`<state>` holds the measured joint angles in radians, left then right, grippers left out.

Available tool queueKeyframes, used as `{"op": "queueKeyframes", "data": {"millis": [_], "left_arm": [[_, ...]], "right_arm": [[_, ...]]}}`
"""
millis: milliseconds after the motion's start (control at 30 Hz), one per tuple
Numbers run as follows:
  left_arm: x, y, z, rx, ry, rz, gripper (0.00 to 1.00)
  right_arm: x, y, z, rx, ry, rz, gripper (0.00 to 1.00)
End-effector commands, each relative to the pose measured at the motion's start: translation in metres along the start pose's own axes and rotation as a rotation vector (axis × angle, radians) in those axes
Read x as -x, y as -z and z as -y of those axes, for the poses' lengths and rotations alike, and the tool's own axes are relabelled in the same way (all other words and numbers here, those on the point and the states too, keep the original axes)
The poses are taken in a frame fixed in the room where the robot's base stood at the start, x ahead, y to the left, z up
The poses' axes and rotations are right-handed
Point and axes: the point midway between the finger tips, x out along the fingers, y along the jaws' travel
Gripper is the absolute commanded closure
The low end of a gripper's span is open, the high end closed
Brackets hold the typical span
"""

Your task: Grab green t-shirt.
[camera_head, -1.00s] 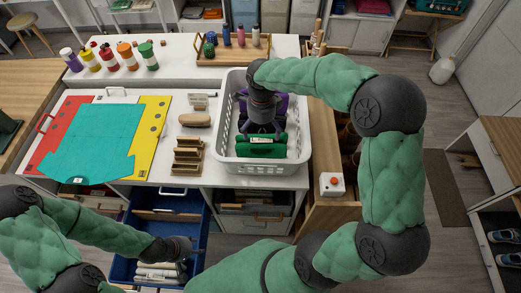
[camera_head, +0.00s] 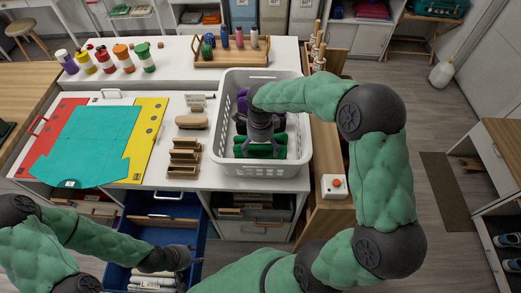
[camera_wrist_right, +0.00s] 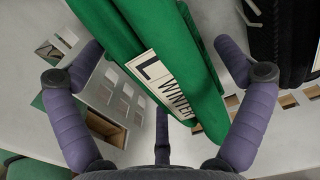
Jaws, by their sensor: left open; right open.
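The green t-shirt (camera_head: 270,151) is folded and stands in the white basket (camera_head: 258,170), near its front wall. In the right wrist view, the green t-shirt (camera_wrist_right: 185,65) shows a white label reading "L WINTER". My right gripper (camera_head: 261,143) is down inside the basket over the shirt. In the right wrist view, the fingers of my right gripper (camera_wrist_right: 160,62) are spread on both sides of the shirt, open and not closed on it. My left gripper (camera_head: 188,258) is open and empty above the open blue drawer (camera_head: 196,222), away from the basket.
A purple folded item (camera_head: 241,104) stands behind the green shirt in the basket. A teal shirt (camera_head: 95,145) lies flat on the red and yellow board to the left. Small wooden holders (camera_head: 184,158) stand beside the basket. A box with a red button (camera_head: 335,186) is to the right.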

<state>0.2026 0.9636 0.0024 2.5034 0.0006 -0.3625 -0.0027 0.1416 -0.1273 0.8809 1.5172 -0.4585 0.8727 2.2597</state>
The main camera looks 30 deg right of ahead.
Motion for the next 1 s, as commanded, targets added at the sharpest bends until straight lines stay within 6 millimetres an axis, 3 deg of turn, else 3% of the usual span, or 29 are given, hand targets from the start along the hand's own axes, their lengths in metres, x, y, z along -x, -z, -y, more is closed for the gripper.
{"op": "queueKeyframes", "data": {"millis": [200,467,700,1000], "left_arm": [[-0.010,0.000,0.004,0.000,0.000,0.000,0.57],[-0.010,0.000,0.004,0.000,0.000,0.000,0.57],[-0.010,0.000,0.004,0.000,0.000,0.000,0.57],[-0.009,0.000,0.003,0.000,0.000,0.000,0.57]], "right_arm": [[-0.032,0.001,0.000,-0.001,-0.002,-0.002,0.00],[-0.035,0.000,0.000,0.000,0.000,-0.001,0.00],[-0.035,0.000,0.000,0.000,-0.001,-0.001,0.60],[-0.034,0.000,0.000,0.000,-0.001,-0.001,0.61]]}}
